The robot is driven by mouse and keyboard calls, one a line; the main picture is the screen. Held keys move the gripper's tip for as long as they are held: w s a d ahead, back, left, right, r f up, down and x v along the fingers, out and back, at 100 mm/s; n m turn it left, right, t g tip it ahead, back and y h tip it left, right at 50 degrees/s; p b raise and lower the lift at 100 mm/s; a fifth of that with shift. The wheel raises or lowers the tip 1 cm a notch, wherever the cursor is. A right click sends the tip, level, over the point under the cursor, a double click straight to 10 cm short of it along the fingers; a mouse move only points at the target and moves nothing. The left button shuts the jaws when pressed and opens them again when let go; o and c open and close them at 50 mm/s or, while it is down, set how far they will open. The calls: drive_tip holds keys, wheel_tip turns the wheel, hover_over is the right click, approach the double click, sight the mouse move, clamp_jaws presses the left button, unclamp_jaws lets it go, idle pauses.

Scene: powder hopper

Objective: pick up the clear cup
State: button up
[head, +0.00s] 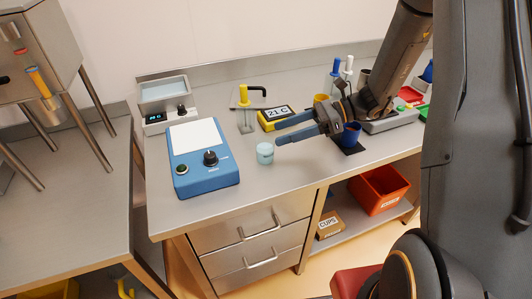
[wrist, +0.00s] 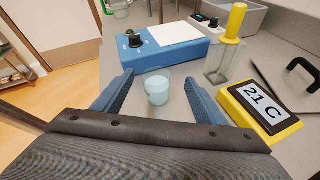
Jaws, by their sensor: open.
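The clear cup (head: 265,153) is small, pale blue and translucent. It stands upright on the grey bench, just right of the blue device with a knob. My gripper (head: 277,134) is open and empty, with blue fingers, and reaches in from the right in the head view, close to the cup. In the wrist view, the cup (wrist: 157,91) is between and slightly beyond the two fingers (wrist: 157,92), with bench showing on both sides of it. No finger appears to touch it.
The blue device (head: 203,157) with a white top stands left of the cup. A dark blue cup (head: 351,134) stands below my wrist. The bench in front of the cup is clear.

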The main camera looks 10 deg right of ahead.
sight(253, 161)
drive_tip(key=f, duration=0.1)
drive_tip(key=a+f+n+b, duration=0.1)
drive_tip(key=f, duration=0.1)
drive_tip(key=a+f+n, duration=0.1)
drive_tip(key=shift+s+f+b, duration=0.15)
drive_tip(key=shift+f+b, duration=0.2)
drive_tip(key=shift+b, duration=0.05)
drive_tip(key=shift+a+f+n, duration=0.2)
drive_tip(key=shift+n, duration=0.1)
drive_tip(key=shift+s+p+x, duration=0.15)
drive_tip(key=shift+p+x, duration=0.75)
drive_tip(key=shift+x, duration=1)
drive_tip(key=shift+s+p+x, duration=0.1)
drive_tip(key=shift+p+x, duration=0.8)
drive_tip(key=shift+x, duration=0.95)
drive_tip(key=shift+a+r, duration=0.1)
drive_tip(key=shift+r, duration=0.1)
drive_tip(key=shift+c, duration=0.4)
drive_tip(key=c, duration=1.1)
